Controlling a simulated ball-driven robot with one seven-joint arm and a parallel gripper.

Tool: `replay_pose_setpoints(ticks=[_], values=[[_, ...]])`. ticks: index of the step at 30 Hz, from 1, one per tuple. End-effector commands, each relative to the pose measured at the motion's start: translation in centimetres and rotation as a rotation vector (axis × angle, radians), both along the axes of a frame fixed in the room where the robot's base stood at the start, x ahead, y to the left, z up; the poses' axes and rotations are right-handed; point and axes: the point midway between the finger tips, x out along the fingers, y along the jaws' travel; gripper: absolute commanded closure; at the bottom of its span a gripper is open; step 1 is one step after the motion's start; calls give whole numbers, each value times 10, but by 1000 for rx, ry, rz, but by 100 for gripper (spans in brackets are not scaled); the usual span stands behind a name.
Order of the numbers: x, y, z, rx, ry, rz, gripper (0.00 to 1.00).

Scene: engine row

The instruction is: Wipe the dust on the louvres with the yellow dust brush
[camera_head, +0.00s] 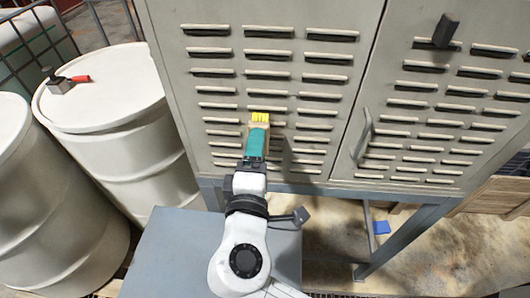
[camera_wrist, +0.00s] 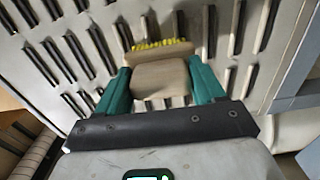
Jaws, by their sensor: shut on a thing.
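My gripper (camera_head: 257,134) is shut on the yellow dust brush (camera_head: 260,118), in front of the grey cabinet's left door. In the wrist view, its teal fingers clamp the brush's wooden block (camera_wrist: 160,77) from both sides. The yellow bristles (camera_wrist: 158,44) point at the louvres, and I cannot tell whether they touch. The louvres (camera_head: 327,57) are rows of pale slats with dark slots. The brush covers part of the middle column. I cannot make out dust on the slats at this size.
A dark handle-like block (camera_head: 445,30) and a door handle (camera_head: 362,133) stick out from the right door. White drums (camera_head: 110,90) stand at left, one with a red-handled tool (camera_head: 66,82) on top. A blue item (camera_head: 381,227) lies below the cabinet.

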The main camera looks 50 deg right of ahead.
Motion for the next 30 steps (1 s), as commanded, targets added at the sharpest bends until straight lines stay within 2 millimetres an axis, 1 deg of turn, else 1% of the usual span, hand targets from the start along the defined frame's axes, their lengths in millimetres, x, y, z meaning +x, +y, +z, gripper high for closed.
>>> replay_pose_setpoints(ticks=[1, 6, 14, 24, 30], values=[[4, 2, 1, 0, -1, 1, 60], [14, 10, 1, 1, -1, 0, 60], [20, 16, 1, 0, -2, 0, 60], [40, 33, 1, 0, -1, 0, 60], [44, 36, 0, 1, -1, 0, 60]])
